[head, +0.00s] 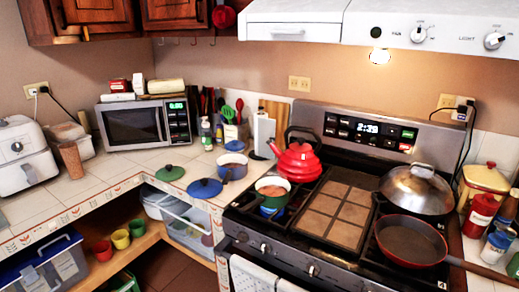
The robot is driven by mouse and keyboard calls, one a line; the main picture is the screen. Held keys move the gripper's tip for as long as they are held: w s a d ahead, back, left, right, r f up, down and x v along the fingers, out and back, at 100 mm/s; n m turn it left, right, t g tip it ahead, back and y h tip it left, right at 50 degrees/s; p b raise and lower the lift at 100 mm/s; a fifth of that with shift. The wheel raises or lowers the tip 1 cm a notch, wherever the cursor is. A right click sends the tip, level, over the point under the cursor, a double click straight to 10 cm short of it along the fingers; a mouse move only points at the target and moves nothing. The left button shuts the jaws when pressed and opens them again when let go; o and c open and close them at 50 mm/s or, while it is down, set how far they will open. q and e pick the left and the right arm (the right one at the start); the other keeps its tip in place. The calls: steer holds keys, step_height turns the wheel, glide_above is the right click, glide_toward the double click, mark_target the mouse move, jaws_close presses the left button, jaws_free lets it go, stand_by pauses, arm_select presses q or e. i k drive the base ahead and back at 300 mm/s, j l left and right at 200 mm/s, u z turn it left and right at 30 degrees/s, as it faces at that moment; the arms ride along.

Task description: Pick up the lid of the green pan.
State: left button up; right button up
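A round green lid (170,173) with a small knob on top lies on the tiled counter, left of the stove. The green pan (263,182) stands on the front left burner without a lid, with orange-brown contents inside. A blue lid (205,188) lies on the counter just right of and nearer than the green lid; the two lie close together. A blue pot (235,172) stands uncovered behind the blue lid. Neither of my grippers shows in the head view.
A red kettle (298,160), a lidded silver pan (416,190) and a red frying pan (411,241) stand on the stove. A microwave (132,124) stands behind the green lid. The tiles left of the green lid are clear. Plastic bins stand below the counter.

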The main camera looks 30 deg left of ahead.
mark_target(170, 173)
steer(key=u, duration=1.55)
